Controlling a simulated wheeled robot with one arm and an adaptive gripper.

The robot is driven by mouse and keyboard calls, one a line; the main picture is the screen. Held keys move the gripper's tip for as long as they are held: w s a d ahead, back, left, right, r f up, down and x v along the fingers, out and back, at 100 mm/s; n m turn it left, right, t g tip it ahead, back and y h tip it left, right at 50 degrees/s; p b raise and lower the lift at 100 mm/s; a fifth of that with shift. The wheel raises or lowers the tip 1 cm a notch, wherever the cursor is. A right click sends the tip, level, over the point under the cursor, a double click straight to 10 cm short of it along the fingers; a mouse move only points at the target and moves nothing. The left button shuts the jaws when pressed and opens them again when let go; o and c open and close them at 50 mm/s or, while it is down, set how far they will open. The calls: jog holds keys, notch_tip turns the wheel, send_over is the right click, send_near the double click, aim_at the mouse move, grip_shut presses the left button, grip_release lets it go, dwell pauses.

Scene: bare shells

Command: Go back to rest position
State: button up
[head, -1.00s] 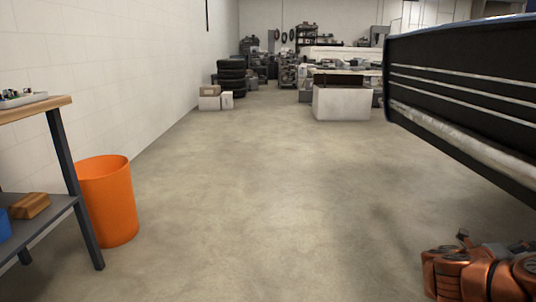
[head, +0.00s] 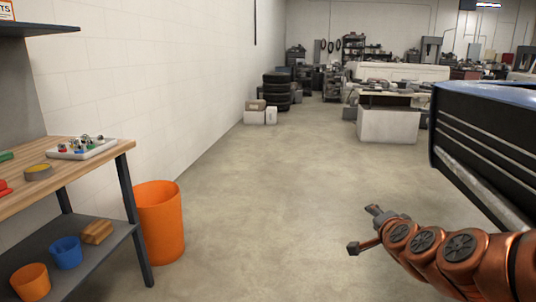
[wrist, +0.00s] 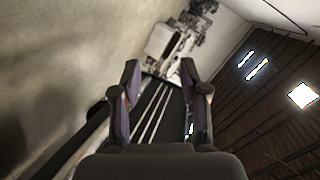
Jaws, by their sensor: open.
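My copper-coloured arm reaches in from the lower right of the head view. My gripper (head: 364,229) is at its far end, with two dark fingers spread apart and nothing between them. It is over open concrete floor, left of the dark vehicle side. The wrist view shows the gripper (wrist: 160,70) from behind, its fingers apart and empty. That view is tilted, with the striped dark panel beyond the fingers.
A wooden workbench (head: 70,172) stands at left, holding a white tray (head: 98,150). An orange bin (head: 160,222) stands beside it. A dark striped vehicle side (head: 485,140) is at right. Tyres (head: 276,92) and a white block (head: 388,123) are farther back. The central floor is clear.

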jog(key=s+a+r+n+g+y+p, duration=0.2)
jog(key=s+a+n+g+p, duration=0.2)
jog(key=s+a+n+p, duration=0.25)
jog(key=s+a+r+n+g+y+p, duration=0.3)
jog(key=s+a+p, duration=0.2)
jog(key=s+a, duration=0.35)
jog(key=s+r+n+g+h+p, duration=0.1)
jog(key=s+r+g+p, duration=0.1)
jog(key=s, duration=0.6)
jog(key=s+d+r+n+g+h+p, duration=0.1)
jog(key=s+r+n+g+p, duration=0.1)
jog(key=s+p, duration=0.3)
jog(key=s+d+r+n+g+h+p, duration=0.1)
jog(key=s+r+g+p, duration=0.2)
jog(key=s, duration=0.8)
jog(key=shift+d+r+g+p, duration=0.2)
jog(key=shift+r+g+p, duration=0.15)
jog(key=shift+g, duration=0.45)
jog(key=shift+s+n, duration=0.1)
jog(key=shift+n, duration=0.15)
